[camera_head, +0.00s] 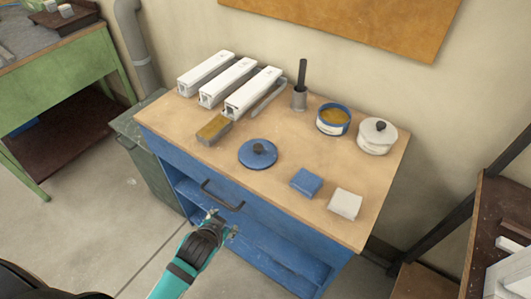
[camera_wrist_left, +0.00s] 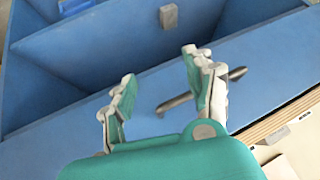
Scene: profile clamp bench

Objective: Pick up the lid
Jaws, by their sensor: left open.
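The blue lid (camera_head: 248,157) with a dark knob lies flat on the wooden top of the blue bench (camera_head: 230,165), near its front edge. Another lid (camera_head: 371,134), white with a dark knob, sits on a white pot (camera_head: 376,148) at the back right. My left gripper (camera_head: 222,222) is open and empty in front of the bench, below the top and nearer than the blue lid. In the left wrist view, my open left gripper (camera_wrist_left: 158,66) faces the blue bench front and a drawer handle (camera_wrist_left: 178,104). No lid shows there. My right gripper is not in view.
Three white profiles (camera_head: 206,72) lie at the back left, with a brush-like block (camera_head: 213,130) before them. A blue-rimmed pot (camera_head: 333,127), a dark-handled tool in a cup (camera_head: 299,99), a blue cloth (camera_head: 306,182) and a white cloth (camera_head: 345,204) stand around the blue lid.

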